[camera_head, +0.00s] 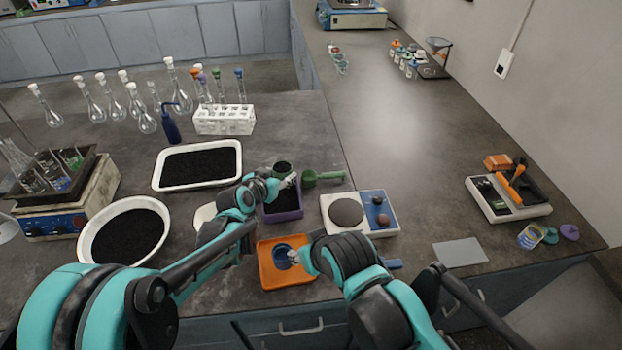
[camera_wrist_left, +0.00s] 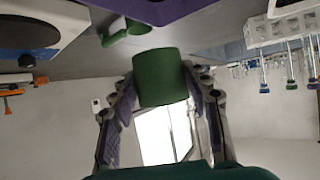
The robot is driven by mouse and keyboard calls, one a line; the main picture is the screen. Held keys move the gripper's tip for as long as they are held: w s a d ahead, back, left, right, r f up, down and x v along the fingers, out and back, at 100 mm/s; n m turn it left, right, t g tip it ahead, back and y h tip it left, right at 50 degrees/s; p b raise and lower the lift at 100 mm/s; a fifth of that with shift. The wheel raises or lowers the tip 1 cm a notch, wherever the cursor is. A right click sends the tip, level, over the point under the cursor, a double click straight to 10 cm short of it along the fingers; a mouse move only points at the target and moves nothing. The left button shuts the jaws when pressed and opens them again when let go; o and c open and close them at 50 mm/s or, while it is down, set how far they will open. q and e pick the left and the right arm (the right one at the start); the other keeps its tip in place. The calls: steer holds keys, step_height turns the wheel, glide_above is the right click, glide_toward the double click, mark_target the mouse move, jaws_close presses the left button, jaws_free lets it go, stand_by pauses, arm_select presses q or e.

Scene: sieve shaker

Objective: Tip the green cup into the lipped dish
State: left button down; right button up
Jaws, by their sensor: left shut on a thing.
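A green cup (camera_head: 283,167) with dark material inside is gripped by my left gripper (camera_head: 284,184). In the left wrist view the cup (camera_wrist_left: 160,78) sits between the two fingers. A purple square dish (camera_head: 284,214) with dark contents is just in front of and below the gripper; it is probably the lipped dish. Its purple rim (camera_wrist_left: 150,12) crosses the top edge of the wrist view. My right gripper (camera_head: 296,258) is by a blue round piece (camera_head: 283,257) in an orange tray (camera_head: 286,282); its fingers are too small to read.
A green scoop (camera_head: 323,178) lies right of the cup. A white device with a round grey plate (camera_head: 346,212) stands to the right. White trays of black granules (camera_head: 198,188) (camera_head: 125,235) and glassware occupy the left.

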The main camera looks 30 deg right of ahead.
arm_select(q)
steer(key=s+d+f+m, duration=0.1)
steer(key=s+d+f, duration=0.1)
steer(key=d, duration=0.7)
steer(key=w+a, duration=0.1)
steer(key=a, duration=1)
steer(key=w+a+f+m+p, duration=0.1)
steer(key=w+a, duration=0.1)
steer(key=a, duration=0.9)
steer(key=w+a+f+m, duration=0.1)
steer(key=w+a, duration=0.1)
steer(key=a, duration=1)
steer(key=shift+a+y, duration=0.1)
steer(key=shift+y, duration=0.3)
steer(key=shift+r+m+t+y+p, duration=0.15)
steer(key=shift+m+t+y+p, duration=0.7)
steer(key=shift+m+y, duration=0.2)
steer(key=shift+m+t+y, duration=0.65)
steer(key=shift+m, duration=0.3)
steer(key=shift+s+d+f+m+t+y+b, duration=0.1)
steer(key=shift+s+d+m+t+y+b, duration=0.35)
steer(key=shift+m+t+b, duration=0.7)
steer(key=shift+d+f+m+t+y+b, duration=0.1)
steer(key=shift+d+m+t+y+b, duration=0.1)
steer(key=shift+m+t+y+b, duration=0.9)
steer(key=shift+s+d+f+m+t+y+b, duration=0.25)
steer(key=shift+m+t+b, duration=0.4)
steer(key=shift+m+b, duration=0.95)
